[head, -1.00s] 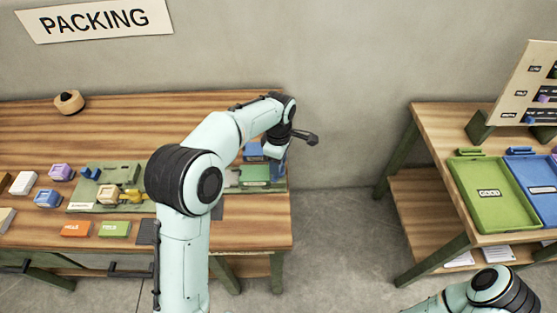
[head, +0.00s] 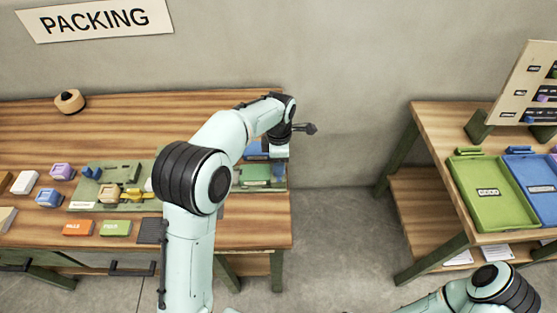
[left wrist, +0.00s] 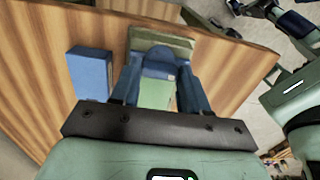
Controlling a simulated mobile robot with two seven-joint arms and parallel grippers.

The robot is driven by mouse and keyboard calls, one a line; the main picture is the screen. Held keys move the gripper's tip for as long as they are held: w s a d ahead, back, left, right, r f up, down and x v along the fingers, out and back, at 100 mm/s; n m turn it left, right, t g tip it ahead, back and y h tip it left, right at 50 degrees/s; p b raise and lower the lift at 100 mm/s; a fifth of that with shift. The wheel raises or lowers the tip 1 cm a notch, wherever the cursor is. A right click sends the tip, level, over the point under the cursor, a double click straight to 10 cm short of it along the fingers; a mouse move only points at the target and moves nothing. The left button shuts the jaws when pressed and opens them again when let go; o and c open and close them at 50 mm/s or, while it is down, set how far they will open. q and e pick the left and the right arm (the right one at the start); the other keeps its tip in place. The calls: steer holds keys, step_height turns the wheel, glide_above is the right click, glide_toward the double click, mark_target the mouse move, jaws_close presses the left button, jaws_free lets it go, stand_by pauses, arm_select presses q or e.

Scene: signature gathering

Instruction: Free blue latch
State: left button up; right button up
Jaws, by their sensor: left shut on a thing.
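My left gripper (left wrist: 160,92) is shut around a blue rounded piece (left wrist: 160,62), which appears to be the blue latch. The piece sits against a green fixture (left wrist: 163,40), with a paler green block (left wrist: 157,92) just below it between my fingers. I cannot tell whether the blue piece is still joined to the fixture. In the head view my left wrist hangs over the right end of the packing bench, above a green part (head: 256,173), and the fingertips are hidden. My right gripper is out of the picture.
A blue block (left wrist: 90,73) lies beside the fixture. The wooden bench (head: 60,122) holds a green tray of parts (head: 80,205), stamps, and orange and green blocks (head: 116,228). Another table (head: 437,125) with green and blue trays stands at the right, across a floor gap.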

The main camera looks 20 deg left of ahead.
arm_select(q)
steer(key=o, duration=1.1)
steer(key=shift+c, duration=0.2)
step_height(320, 180, up, 13)
steer(key=p, duration=0.2)
steer(key=shift+r, duration=0.2)
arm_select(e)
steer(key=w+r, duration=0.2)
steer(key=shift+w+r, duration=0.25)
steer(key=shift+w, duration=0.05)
